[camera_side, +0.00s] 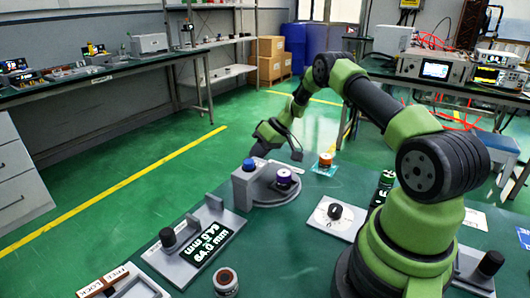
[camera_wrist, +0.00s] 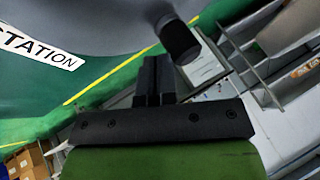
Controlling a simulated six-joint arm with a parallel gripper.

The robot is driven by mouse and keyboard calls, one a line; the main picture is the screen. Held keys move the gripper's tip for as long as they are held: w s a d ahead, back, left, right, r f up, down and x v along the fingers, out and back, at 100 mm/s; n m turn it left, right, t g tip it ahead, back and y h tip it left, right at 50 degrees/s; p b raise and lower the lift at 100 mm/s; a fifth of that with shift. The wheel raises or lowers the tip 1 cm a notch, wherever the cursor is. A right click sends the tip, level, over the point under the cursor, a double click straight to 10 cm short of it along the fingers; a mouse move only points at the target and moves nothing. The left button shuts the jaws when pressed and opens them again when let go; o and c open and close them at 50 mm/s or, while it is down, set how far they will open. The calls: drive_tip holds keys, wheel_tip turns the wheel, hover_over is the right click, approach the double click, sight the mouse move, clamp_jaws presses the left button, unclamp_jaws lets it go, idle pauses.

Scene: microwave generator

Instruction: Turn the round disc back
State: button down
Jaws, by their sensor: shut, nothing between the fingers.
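A round grey disc (camera_side: 266,191) lies on the green table in the side view, partly behind a grey block. A purple can with a white band (camera_side: 284,179) stands on the disc. The grey block (camera_side: 243,188), topped by a blue button (camera_side: 249,165), stands at its left edge. My gripper reaches down behind the disc in the side view, its fingertips hard to make out. In the wrist view my gripper (camera_wrist: 153,78) has its dark fingers together and empty. A dark cylinder (camera_wrist: 181,42) shows close beside the fingertips; I cannot tell whether they touch.
An orange-topped can (camera_side: 325,163) stands behind the disc, to its right. A white plate with a black knob (camera_side: 334,212) lies at the right. A grey fixture with a black display (camera_side: 212,242) is at front left, with another can (camera_side: 226,281) near the front edge.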

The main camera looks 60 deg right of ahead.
drive_tip(key=shift+w, duration=0.1)
idle(0.3)
drive_tip(key=shift+d, duration=0.6)
drive_tip(key=d, duration=0.3)
drive_tip(key=w+d+v, duration=0.1)
drive_tip(key=v, duration=0.8)
drive_tip(key=s+a+r+m+h, duration=0.1)
drive_tip(key=s+a+r+h, duration=0.15)
drive_tip(key=a+r, duration=1.7)
drive_tip(key=s+a, duration=0.6)
drive_tip(key=s, duration=0.3)
drive_tip(key=s+a+m+t, duration=0.1)
drive_tip(key=s+a, duration=0.5)
drive_tip(key=s, duration=0.4)
drive_tip(key=shift+s+r+m, duration=0.2)
drive_tip(key=shift+s+m, duration=0.1)
